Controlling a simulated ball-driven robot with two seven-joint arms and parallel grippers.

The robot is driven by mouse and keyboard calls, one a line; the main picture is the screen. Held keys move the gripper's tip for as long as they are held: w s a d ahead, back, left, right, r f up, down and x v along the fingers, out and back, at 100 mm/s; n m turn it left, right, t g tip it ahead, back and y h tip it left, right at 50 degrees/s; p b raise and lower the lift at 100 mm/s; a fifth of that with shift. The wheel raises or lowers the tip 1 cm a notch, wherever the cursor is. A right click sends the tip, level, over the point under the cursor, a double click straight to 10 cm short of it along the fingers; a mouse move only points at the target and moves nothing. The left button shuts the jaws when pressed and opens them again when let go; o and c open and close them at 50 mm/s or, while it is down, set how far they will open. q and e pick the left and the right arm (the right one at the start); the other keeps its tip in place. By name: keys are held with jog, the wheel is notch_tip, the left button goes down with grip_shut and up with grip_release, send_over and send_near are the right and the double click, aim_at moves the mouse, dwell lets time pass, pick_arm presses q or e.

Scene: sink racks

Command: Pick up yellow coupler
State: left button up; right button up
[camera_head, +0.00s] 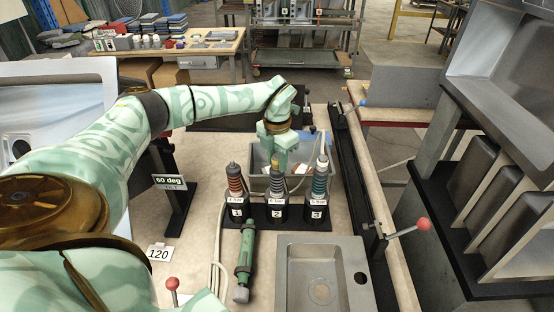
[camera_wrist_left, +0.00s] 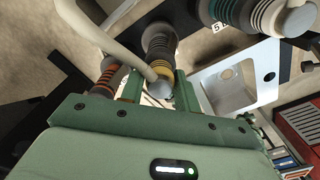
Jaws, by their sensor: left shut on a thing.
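The yellow coupler (camera_head: 276,182) stands upright in the middle slot of the black stand, above the label 2. My left gripper (camera_head: 279,160) reaches down over it from behind and is shut on its upper part. In the left wrist view, the yellow coupler (camera_wrist_left: 157,62) with its grey end lies between the two green fingers (camera_wrist_left: 158,90). The coupler still looks seated in its holder, though its base is partly hidden. My right gripper is not in view.
A red-banded coupler (camera_head: 235,180) stands left and a green-banded coupler (camera_head: 320,178) right, both close by. A grey bin (camera_head: 257,184) is behind. A green tool (camera_head: 244,262) and metal sink (camera_head: 292,275) are in front. Pale hoses run nearby.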

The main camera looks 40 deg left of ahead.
pick_arm(q)
jog(key=shift+r, duration=0.5)
jog(key=w+a+r+p, duration=0.1)
jog(key=w+a+r, duration=0.3)
jog(key=a+r, duration=0.7)
jog(key=shift+a, duration=0.2)
jog(key=shift+w+a+r, duration=0.2)
jog(key=shift+a, duration=0.25)
jog(key=shift+w+a+r, duration=0.15)
jog(key=shift+a+r, duration=0.05)
jog(key=shift+a, duration=0.25)
jog(key=shift+r, duration=0.1)
jog(key=shift+r+p, duration=1.85)
jog(key=shift+r, duration=0.3)
